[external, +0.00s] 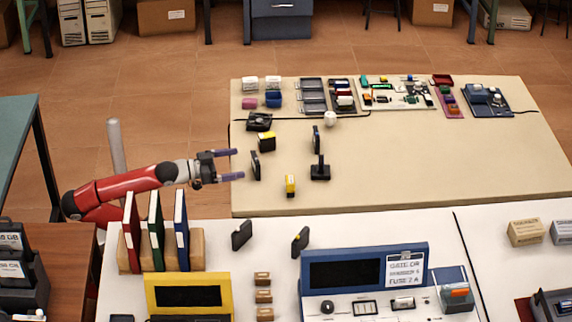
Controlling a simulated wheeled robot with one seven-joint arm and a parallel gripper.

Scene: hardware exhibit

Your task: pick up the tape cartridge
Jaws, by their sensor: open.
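My gripper (239,164) is open and empty at the left edge of the beige table (430,170), its two fingers pointing right. A thin dark upright piece (255,166) stands just right of the fingertips, apart from them as far as I can see. Other small candidates are a black piece with a yellow top (267,142), a yellow-and-black block (290,185) and another thin dark upright piece (316,138). They are too small to tell which is the tape cartridge.
A black joystick (320,170) and a white ball (330,119) stand farther right. Trays and circuit boards line the back. Red, green and blue binders (156,230) stand upright below my arm on the white table (430,225).

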